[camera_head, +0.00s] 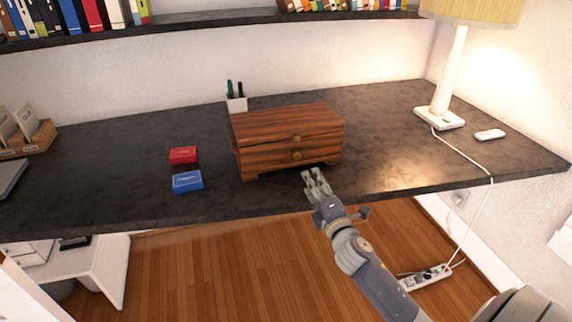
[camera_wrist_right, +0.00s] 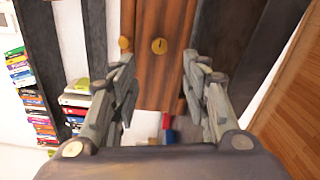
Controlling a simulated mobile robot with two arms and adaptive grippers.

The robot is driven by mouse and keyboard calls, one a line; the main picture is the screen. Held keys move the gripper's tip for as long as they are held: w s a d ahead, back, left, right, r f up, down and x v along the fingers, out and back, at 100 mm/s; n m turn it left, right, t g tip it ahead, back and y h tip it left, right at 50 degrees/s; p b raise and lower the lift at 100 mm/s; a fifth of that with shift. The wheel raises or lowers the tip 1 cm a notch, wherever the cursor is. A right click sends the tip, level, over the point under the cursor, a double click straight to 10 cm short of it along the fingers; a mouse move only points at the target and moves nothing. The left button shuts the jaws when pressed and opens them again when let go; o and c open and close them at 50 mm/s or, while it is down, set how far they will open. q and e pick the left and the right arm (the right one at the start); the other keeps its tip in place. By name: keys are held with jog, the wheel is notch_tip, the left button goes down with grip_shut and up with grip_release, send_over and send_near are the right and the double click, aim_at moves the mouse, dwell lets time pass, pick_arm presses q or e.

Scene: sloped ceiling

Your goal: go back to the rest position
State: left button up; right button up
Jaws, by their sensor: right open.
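My right gripper (camera_head: 315,178) is at the front edge of the dark desk, just in front of the right part of a wooden box with drawers. It is open and nothing is between its fingers. In the right wrist view the two fingers (camera_wrist_right: 158,95) are spread apart, with the wooden box (camera_wrist_right: 168,75) and its round knobs beyond them. The box (camera_head: 288,122) stands closed on the desk in the head view. My left gripper is not in view.
A red card box (camera_head: 183,155) and a blue one (camera_head: 187,181) lie left of the wooden box. A pen cup (camera_head: 236,103) stands behind it. A lamp (camera_head: 444,85) and its cable are at the right. The dark desk (camera_head: 90,185) has bare room at the left.

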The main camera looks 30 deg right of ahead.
jog(key=s+a+f+m+g, duration=0.4)
jog(key=s+f+m, duration=0.2)
jog(key=s, duration=0.1)
jog(key=s+a+f+m+g, duration=0.4)
jog(key=s+f+m, duration=0.15)
jog(key=s, duration=0.25)
jog(key=s+a+f+m+g+y, duration=0.35)
jog(key=s+a+g+y, duration=0.2)
jog(key=s+a, duration=0.75)
jog(key=s+d+f+g, duration=0.1)
jog(key=s+f, duration=0.1)
jog(key=f, duration=1.1)
jog(key=s+f+g, duration=0.1)
jog(key=s+f, duration=0.1)
jog(key=f, duration=1.1)
jog(key=s+d+f+h+p, duration=0.1)
jog(key=s+d+f, duration=0.2)
jog(key=s+f, duration=1.1)
jog(key=s+g, duration=0.1)
jog(key=s, duration=0.2)
jog(key=shift+d+f, duration=0.15)
jog(key=shift+f, duration=0.15)
